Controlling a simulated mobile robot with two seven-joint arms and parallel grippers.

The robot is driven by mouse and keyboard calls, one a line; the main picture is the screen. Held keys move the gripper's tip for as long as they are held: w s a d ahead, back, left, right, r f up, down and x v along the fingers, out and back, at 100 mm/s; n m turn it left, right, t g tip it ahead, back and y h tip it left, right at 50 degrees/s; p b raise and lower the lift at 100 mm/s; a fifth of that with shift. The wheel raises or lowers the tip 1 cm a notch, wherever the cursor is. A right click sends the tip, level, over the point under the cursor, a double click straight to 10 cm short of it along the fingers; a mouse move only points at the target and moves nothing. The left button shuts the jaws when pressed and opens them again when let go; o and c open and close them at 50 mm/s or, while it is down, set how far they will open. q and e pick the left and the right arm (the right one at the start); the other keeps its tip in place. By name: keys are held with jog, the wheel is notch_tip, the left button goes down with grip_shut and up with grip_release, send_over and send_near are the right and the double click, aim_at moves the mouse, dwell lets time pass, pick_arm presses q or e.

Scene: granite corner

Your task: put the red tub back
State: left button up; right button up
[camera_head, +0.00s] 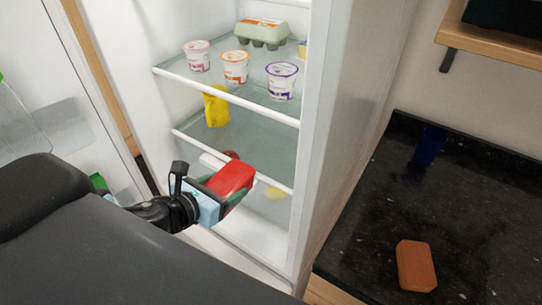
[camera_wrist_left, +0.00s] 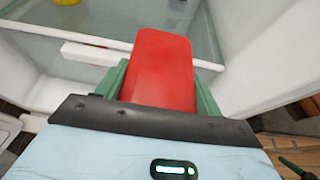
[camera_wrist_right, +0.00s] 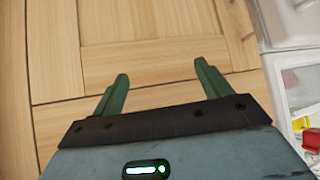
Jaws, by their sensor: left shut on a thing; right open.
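The red tub (camera_head: 232,178) is in my left gripper (camera_head: 228,190), in front of the open fridge's lower shelves. It also shows in the left wrist view (camera_wrist_left: 160,70), between the two green fingers, which are shut on its sides. The fridge's middle shelf (camera_head: 240,135) is glass with a white front edge. My right gripper (camera_wrist_right: 160,90) shows only in the right wrist view. It is open and empty, facing pale wooden panels.
Several yogurt cups (camera_head: 235,68) and a green egg carton (camera_head: 262,33) stand on the upper shelf. A yellow item (camera_head: 216,106) stands on the middle shelf. The fridge side wall (camera_head: 345,120) bounds the right. A dark counter holds a blue cup (camera_head: 429,146) and an orange-brown block (camera_head: 416,266).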

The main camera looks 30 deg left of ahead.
aim_at(242, 166)
pick_arm(q)
jog(key=w, duration=0.5)
jog(key=w+d, duration=0.1)
jog(key=w, duration=0.5)
jog(key=w+d, duration=0.1)
jog(key=w, duration=0.5)
jog(key=shift+w+d+r, duration=0.1)
jog(key=shift+w+d, duration=0.15)
jog(key=shift+w+f, duration=0.15)
jog(key=shift+f, duration=0.6)
jog(key=shift+f, duration=0.15)
jog(key=o, duration=1.3)
jog(key=shift+f, duration=0.1)
jog(key=shift+c, duration=0.2)
jog(key=shift+r, duration=0.2)
jog(key=v, duration=1.2)
jog(key=shift+f, duration=0.15)
